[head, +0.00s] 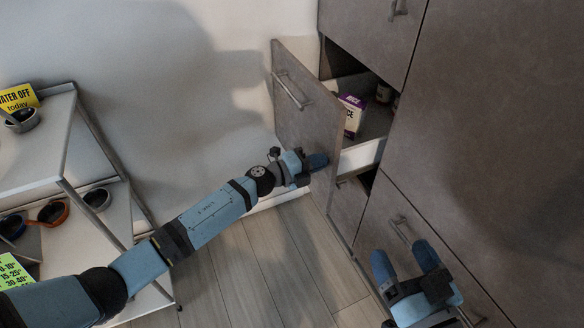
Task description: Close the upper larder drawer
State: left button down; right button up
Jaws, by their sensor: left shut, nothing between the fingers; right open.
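The open larder drawer has a dark grey front (303,115) with a metal bar handle (292,90). It is pulled out from the tall grey cabinet (490,130). Inside the drawer are a purple and white box (351,115) and a small dark jar (384,92). My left gripper (318,161) is shut and empty at the lower right part of the drawer front; whether it touches the front cannot be told. My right gripper (405,258) is open and empty in front of the lower cabinet fronts, at the bottom right.
Another front with a handle (398,9) is above the open drawer. A lower front has a handle (401,230) near my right gripper. A white shelf rack (60,135) with bowls and signs stands at the left. The wooden floor (255,262) between is clear.

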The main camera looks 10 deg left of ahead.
pick_arm(q)
send_near(371, 143)
jog(key=b+x, duration=0.2)
jog(key=x, duration=0.1)
jog(key=shift+f, duration=0.35)
jog(key=b+x, duration=0.2)
jog(key=x, duration=0.3)
jog(key=shift+w+d, duration=0.1)
jog(key=shift+d, duration=0.2)
jog(key=shift+w+d+r, duration=0.1)
jog(key=shift+w+d, duration=0.25)
jog(key=shift+d, duration=0.15)
jog(key=shift+w+r+b, duration=0.1)
jog(key=shift+r+b, duration=0.2)
pick_arm(e)
jog(key=shift+s+a+f+n+y, duration=0.15)
jog(key=shift+a+f+y, duration=0.1)
jog(key=shift+a+y, duration=0.2)
jog(key=shift+w+a+f+n+y, duration=0.1)
jog(key=shift+a+f+n+y, duration=0.1)
jog(key=shift+a+y, duration=0.2)
